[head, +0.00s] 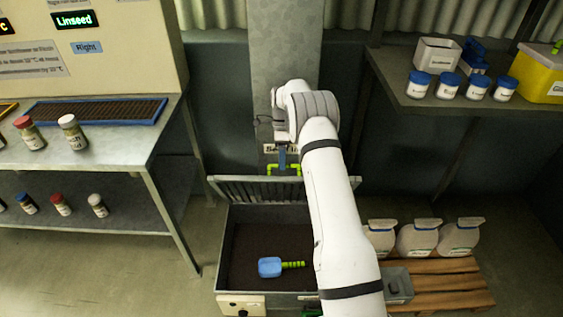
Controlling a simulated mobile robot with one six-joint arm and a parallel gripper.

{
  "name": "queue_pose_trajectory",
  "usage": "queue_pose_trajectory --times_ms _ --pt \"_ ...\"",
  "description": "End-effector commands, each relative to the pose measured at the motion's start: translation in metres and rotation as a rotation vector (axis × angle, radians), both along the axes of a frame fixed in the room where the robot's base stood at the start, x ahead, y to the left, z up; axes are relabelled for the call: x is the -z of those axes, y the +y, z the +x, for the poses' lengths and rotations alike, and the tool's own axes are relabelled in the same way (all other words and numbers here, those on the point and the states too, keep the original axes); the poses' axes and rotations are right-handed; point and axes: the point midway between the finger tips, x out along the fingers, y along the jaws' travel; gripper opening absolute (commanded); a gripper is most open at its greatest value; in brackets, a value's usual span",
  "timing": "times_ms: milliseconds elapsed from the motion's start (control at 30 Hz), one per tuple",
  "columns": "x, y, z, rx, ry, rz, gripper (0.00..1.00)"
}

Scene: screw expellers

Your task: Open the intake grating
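The intake grating (235,190) is a grey slatted panel. It stands raised and tilted at the back edge of the intake bin (224,245), so the bin's top is uncovered. A lime-green bar (271,169), apparently its handle, shows just above the grating's upper edge. My gripper (282,163) is at this bar, pointing down, small and partly hidden by my arm. I cannot tell whether its fingers are closed on the bar. My arm covers the right part of the grating and bin.
A blue scoop (270,267) with a green handle lies on dark material in the bin. A metal table (110,150) with jars stands at left. Sacks (418,238) and a wooden pallet (440,285) are at right, below a shelf (400,92) with jars and a yellow container (540,75).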

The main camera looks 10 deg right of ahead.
Motion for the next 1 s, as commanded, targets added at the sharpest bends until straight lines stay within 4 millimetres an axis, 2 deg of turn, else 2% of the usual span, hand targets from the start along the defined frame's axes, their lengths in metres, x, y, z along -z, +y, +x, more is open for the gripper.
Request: queue_pose_trajectory --times_ms 200,433,600,1000 --pt "-0.044 0.0 0.001 0.0 -0.004 -0.001 0.36" --pt "-0.08 0.0 0.001 0.0 -0.001 0.0 0.36" --pt "-0.089 0.0 0.001 0.001 0.001 0.0 0.36" --pt "-0.09 -0.001 0.001 0.001 0.001 0.0 0.36"
